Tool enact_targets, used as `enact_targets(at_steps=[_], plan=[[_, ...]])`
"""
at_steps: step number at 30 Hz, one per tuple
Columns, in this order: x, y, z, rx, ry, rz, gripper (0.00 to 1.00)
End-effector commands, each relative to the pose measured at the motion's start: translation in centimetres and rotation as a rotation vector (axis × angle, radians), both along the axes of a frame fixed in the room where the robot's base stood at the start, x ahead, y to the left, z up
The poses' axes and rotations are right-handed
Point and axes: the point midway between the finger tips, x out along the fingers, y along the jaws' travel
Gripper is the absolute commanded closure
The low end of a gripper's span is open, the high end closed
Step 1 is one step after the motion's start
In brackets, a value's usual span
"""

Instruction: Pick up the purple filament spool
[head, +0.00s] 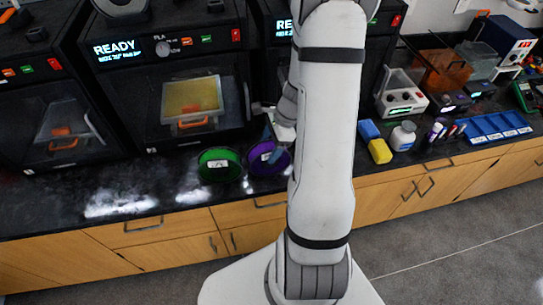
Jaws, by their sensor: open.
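The purple filament spool (262,168) lies on the dark counter in front of the 3D printers, in the middle of the head view. My arm hides what lies just right of it. A green spool (219,176) lies just left of it, close beside it. My gripper (271,146) is over the back right part of the purple spool, with a bluish finger crossing in front of it. It is open. The view is too small to tell whether the fingers touch the spool.
A printer (170,90) with a READY display stands close behind the spools. Right of my arm are a blue block (368,130), a yellow block (380,151), a white jar (403,136) and a blue tray (497,127). The counter left of the green spool is clear.

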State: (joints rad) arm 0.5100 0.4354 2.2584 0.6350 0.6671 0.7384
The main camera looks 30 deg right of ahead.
Motion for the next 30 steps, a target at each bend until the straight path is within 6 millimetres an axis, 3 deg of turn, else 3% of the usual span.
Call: enact_targets(at_steps=[5, 13, 30], plan=[[0.2, 0.8, -1.9, 0.000, 0.001, 0.000, 0.34], [0.2, 0.9, -2.0, -0.001, -0.001, 0.002, 0.34], [0.2, 0.9, -2.0, 0.000, 0.000, 0.003, 0.81]])
